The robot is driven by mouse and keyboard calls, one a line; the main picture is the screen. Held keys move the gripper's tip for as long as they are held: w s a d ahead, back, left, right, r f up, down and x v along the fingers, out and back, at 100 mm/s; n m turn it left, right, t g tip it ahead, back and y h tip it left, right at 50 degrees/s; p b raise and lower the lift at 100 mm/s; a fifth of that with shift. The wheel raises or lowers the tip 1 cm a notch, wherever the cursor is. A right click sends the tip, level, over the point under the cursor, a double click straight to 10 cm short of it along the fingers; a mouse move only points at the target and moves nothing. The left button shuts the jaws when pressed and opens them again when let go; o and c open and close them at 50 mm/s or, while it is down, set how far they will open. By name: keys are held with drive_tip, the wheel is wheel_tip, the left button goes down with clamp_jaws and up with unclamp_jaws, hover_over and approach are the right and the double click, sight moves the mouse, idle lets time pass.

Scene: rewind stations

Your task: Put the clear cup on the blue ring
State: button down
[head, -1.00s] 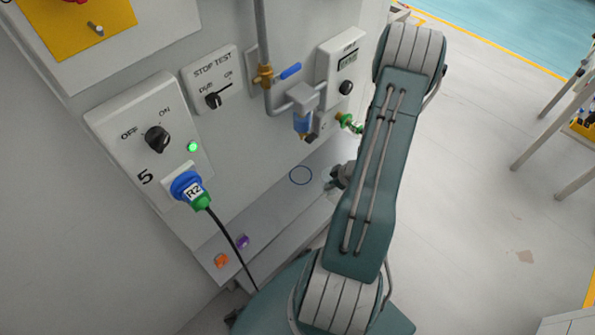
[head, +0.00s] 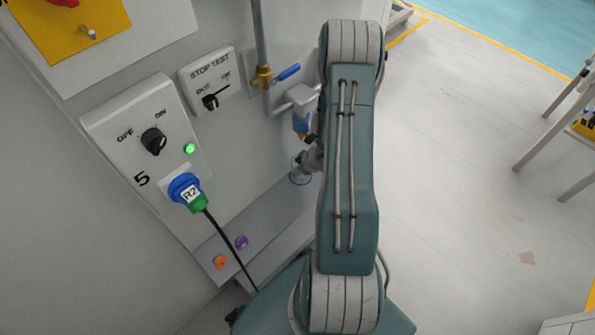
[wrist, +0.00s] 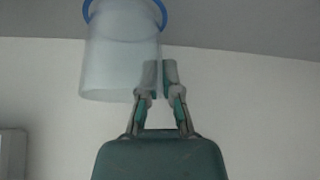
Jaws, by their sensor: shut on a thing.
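The clear cup (head: 297,168) is at the blue ring (head: 302,183) on the grey ledge in the head view. In the wrist view the clear cup (wrist: 120,62) fills the upper middle, with one end overlapping the blue ring (wrist: 163,10). The ring shows around that end. I cannot tell whether the cup touches the ledge or hangs just above it. My gripper (wrist: 161,75) is shut on the cup's side near its rim. In the head view my gripper (head: 313,158) is partly hidden by my arm.
A panel with a plugged blue-green connector (head: 188,192) and black cable stands at the left. A pipe with a blue-handled valve (head: 288,72) and a blue-bowled filter (head: 301,122) is close above the cup. Orange (head: 220,262) and purple (head: 242,242) buttons sit on the ledge.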

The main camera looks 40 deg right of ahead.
drive_tip(key=c, duration=0.8)
unclamp_jaws()
drive_tip(key=shift+d, duration=0.1)
drive_tip(key=shift+r, duration=0.1)
drive_tip(key=shift+s+r, duration=0.15)
drive_tip(key=shift+r, duration=0.1)
drive_tip(key=s+d+r, duration=0.2)
drive_tip(key=s, duration=0.4)
drive_tip(key=s+d+r, duration=0.1)
drive_tip(key=s+d, duration=0.2)
drive_tip(key=s, duration=0.4)
drive_tip(key=shift+d+r, duration=0.35)
